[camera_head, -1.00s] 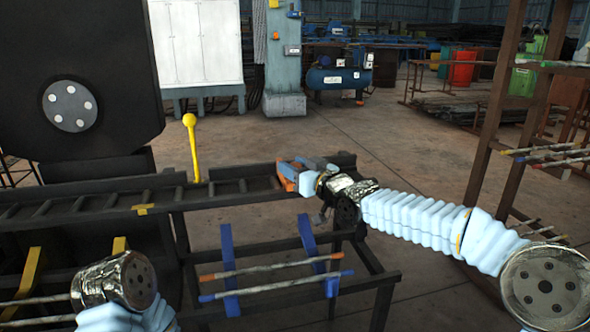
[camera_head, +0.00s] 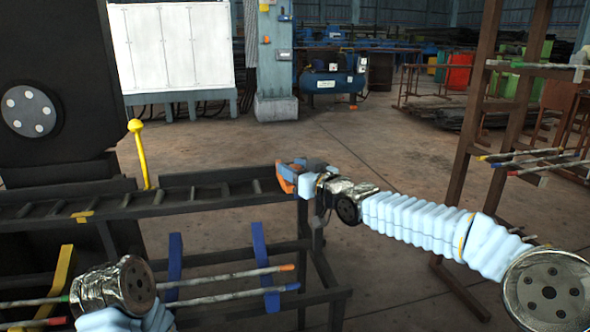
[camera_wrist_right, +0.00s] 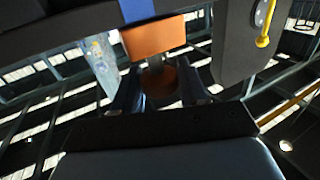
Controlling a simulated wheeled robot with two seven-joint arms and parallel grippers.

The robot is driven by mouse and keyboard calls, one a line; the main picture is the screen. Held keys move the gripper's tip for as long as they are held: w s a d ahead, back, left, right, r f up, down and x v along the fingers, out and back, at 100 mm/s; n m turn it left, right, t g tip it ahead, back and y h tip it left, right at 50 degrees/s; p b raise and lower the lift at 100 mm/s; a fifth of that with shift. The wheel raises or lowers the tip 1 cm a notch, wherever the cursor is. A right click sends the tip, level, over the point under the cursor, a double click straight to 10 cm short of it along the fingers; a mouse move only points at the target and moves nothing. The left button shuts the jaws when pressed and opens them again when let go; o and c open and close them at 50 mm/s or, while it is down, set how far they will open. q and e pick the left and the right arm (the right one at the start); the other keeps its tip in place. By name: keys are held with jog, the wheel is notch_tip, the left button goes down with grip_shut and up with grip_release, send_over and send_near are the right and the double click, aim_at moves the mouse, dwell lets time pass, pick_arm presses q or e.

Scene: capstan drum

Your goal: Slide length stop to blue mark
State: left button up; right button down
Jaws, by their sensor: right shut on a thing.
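The length stop (camera_head: 285,184), an orange block, sits at the right end of the dark roller rail (camera_head: 205,193). My right gripper (camera_head: 300,184) is shut on it from the right side. The right wrist view shows the orange block (camera_wrist_right: 155,37) just beyond the fingers (camera_wrist_right: 160,88); their exact contact is dark. A blue band (camera_wrist_right: 137,9) crosses the dark beam right beside the block there. In the head view, blue (camera_head: 291,167) shows close to the block, partly hidden by it and my gripper. My left arm shows at lower left, its gripper out of frame.
A yellow mark (camera_head: 82,216) is on the rail further left, and a yellow lever (camera_head: 139,155) rises behind it. Below, bars with coloured ends lie across blue posts (camera_head: 264,268). A brown rack (camera_head: 490,120) stands at right. Open floor lies behind the rail.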

jog(key=shift+w+d+r, duration=0.15)
jog(key=shift+d+r, duration=0.15)
jog(key=shift+d, duration=0.05)
jog(key=c, duration=0.8)
grip_release()
jog(key=shift+c, duration=0.2)
jog(key=shift+o, duration=0.6)
jog(key=shift+f, duration=0.15)
jog(key=v, duration=1.3)
jog(key=shift+s, duration=0.45)
jog(key=shift+d, duration=0.25)
